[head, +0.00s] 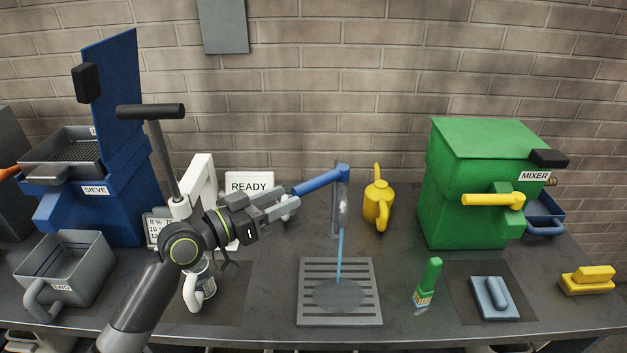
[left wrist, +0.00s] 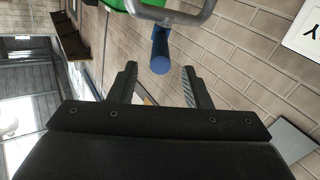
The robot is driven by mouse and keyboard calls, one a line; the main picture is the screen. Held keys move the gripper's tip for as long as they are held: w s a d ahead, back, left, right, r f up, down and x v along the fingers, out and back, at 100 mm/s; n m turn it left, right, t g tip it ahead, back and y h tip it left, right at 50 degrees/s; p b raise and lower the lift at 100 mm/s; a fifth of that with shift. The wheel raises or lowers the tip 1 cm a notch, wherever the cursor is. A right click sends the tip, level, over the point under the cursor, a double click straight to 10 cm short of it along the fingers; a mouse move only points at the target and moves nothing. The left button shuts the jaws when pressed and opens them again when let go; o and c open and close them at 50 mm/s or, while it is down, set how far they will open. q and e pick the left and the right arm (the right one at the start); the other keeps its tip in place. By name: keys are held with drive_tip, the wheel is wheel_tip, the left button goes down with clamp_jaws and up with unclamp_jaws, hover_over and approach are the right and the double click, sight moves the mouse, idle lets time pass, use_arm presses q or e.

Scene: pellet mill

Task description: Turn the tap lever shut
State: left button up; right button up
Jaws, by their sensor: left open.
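The tap (head: 341,205) is a grey upright spout at the back of the bench, with a blue lever (head: 322,181) sticking out to the left at its top. A blue stream of water (head: 340,255) falls from it onto a slotted grey drain grate (head: 309,314). My left gripper (head: 294,198) is open, close to the free left end of the lever. In the left wrist view the blue lever (left wrist: 160,52) lies in line with the gap between the open fingers (left wrist: 159,70), at or just beyond their tips. I cannot tell whether they touch. My right gripper is not in view.
A READY sign (head: 249,184) stands behind my left arm. A yellow can (head: 377,205) stands right of the tap. The green mixer (head: 470,170) is farther right, and the blue sieve (head: 90,210) is at left.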

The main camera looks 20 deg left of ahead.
sight(314, 185)
use_arm(q)
drive_tip(key=p+x, duration=0.1)
drive_tip(key=x, duration=0.6)
drive_tip(key=shift+w+d+p, duration=0.2)
drive_tip(key=shift+w+p, duration=0.05)
drive_tip(key=shift+p, duration=0.15)
drive_tip(key=shift+w+d, duration=0.25)
drive_tip(key=shift+w, duration=0.05)
clamp_jaws()
drive_tip(key=shift+f, duration=0.1)
